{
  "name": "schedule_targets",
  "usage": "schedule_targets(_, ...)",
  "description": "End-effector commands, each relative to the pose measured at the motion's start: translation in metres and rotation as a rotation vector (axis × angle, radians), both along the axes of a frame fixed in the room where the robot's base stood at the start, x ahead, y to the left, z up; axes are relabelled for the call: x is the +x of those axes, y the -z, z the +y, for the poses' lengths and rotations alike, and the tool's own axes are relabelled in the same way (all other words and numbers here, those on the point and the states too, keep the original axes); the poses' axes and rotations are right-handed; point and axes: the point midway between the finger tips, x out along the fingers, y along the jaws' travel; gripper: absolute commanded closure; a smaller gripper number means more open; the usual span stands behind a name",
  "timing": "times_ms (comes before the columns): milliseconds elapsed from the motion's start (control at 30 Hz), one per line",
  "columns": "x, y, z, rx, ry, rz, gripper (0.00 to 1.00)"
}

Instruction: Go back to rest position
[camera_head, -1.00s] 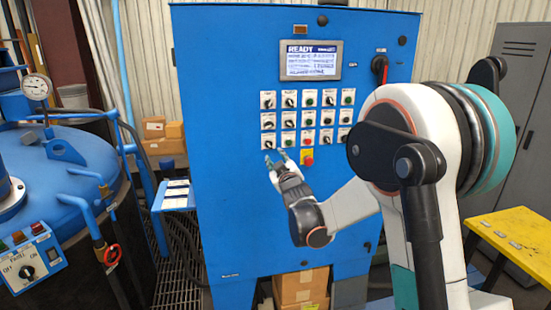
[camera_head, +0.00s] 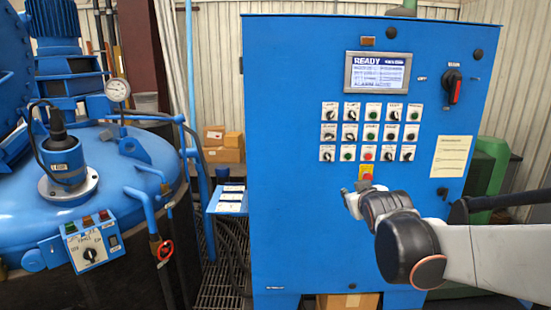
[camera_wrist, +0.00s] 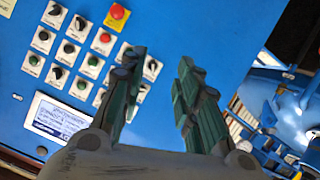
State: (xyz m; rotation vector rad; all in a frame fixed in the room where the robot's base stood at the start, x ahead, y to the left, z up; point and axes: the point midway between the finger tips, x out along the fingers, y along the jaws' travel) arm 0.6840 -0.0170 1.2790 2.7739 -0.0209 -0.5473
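My gripper (camera_wrist: 157,88) is open and empty in the wrist view, its two green-grey fingers spread apart in front of the blue cabinet's button rows. In the head view my gripper (camera_head: 352,202) is small and stands in front of the control cabinet (camera_head: 290,225), just below the red emergency stop button (camera_head: 367,176) on its yellow plate. The emergency stop also shows in the wrist view (camera_wrist: 117,12), above the left finger. My arm reaches in from the right edge of the head view. I cannot tell the exact gap between fingertips and panel.
The cabinet screen (camera_head: 378,72) reads READY above several rows of switches. The blue furnace lid (camera_head: 105,165) with a gauge (camera_head: 117,90) and a small switch box (camera_head: 88,243) stands at left. Cardboard boxes (camera_head: 222,146) lie behind.

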Motion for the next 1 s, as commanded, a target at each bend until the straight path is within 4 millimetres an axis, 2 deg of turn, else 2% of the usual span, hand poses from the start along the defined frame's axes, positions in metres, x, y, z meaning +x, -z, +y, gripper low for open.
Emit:
schedule_targets(33, -0.02, 0.005, -0.001, 0.016, 0.008, 0.031, 0.7)
schedule_targets(367, -0.146, 0.049, 0.002, 0.138, 0.067, 0.251, 0.7)
schedule_targets(600, -0.239, 0.096, 0.009, 0.22, 0.104, 0.413, 0.7)
schedule_targets(700, -0.272, 0.115, 0.012, 0.249, 0.116, 0.47, 0.7)
schedule_targets(833, -0.302, 0.132, 0.015, 0.275, 0.127, 0.525, 0.7)
schedule_targets(1000, -0.318, 0.142, 0.017, 0.289, 0.133, 0.555, 0.7)
